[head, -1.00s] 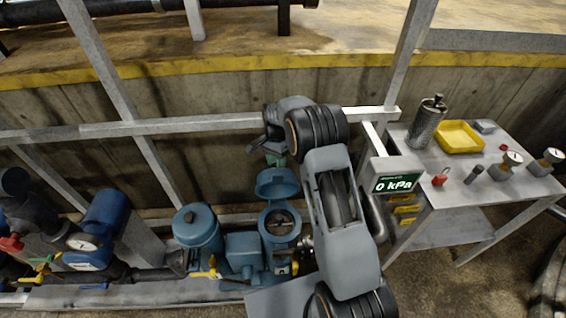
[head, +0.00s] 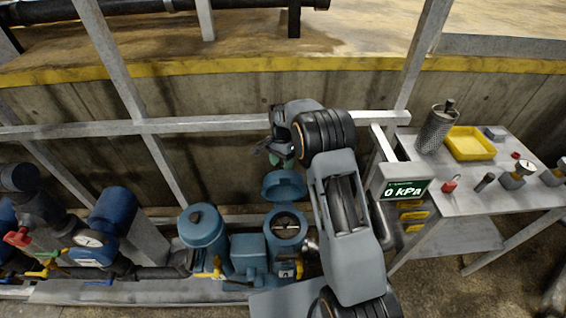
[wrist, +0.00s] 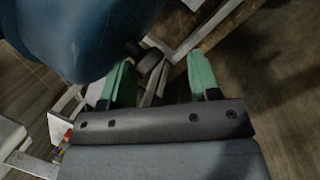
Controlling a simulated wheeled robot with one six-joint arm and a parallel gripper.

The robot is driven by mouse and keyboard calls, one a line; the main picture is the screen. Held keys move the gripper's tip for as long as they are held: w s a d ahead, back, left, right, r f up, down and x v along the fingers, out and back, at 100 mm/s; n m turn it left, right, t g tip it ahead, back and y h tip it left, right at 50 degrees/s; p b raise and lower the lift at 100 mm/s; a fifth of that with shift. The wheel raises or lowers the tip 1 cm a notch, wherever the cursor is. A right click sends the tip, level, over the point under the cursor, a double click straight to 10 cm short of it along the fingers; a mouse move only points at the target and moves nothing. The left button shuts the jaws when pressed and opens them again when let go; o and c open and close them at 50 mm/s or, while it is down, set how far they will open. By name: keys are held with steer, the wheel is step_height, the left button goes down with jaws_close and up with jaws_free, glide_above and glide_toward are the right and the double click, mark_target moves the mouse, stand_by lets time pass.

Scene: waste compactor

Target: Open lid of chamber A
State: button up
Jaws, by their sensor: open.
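Two teal chambers stand side by side in the head view. The right chamber (head: 286,228) has its lid (head: 284,186) swung up at the back, and its round opening shows. The left chamber (head: 203,229) has its lid (head: 197,214) down. I cannot read which one is marked A. My gripper (head: 281,160) is just above and behind the raised lid, partly hidden by my arm. In the wrist view my gripper (wrist: 160,80) has its green fingers wide apart with nothing held between them. A dark blue rounded surface (wrist: 75,35), likely the lid, is close by at upper left.
A pressure display (head: 405,189) reads 0 kPa, right of my arm. A metal cart (head: 470,195) holds a yellow tray (head: 470,143), a perforated cylinder (head: 436,127) and gauges. A grey railing (head: 220,124) runs behind the chambers. Blue pipework (head: 110,215) stands at left.

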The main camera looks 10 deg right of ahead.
steer(key=shift+s+d+f+g, duration=0.15)
steer(key=shift+s+f, duration=0.15)
steer(key=shift+f, duration=0.2)
steer(key=shift+s+f+g, duration=0.15)
steer(key=shift+s+f, duration=0.1)
steer(key=shift+f, duration=0.2)
steer(key=shift+r, duration=0.1)
steer(key=shift+w+r, duration=0.2)
steer(key=shift+r, duration=0.05)
steer(key=b+v, duration=0.1)
steer(key=v, duration=1.4)
steer(key=shift+s, duration=0.15)
steer(key=shift+r, duration=0.1)
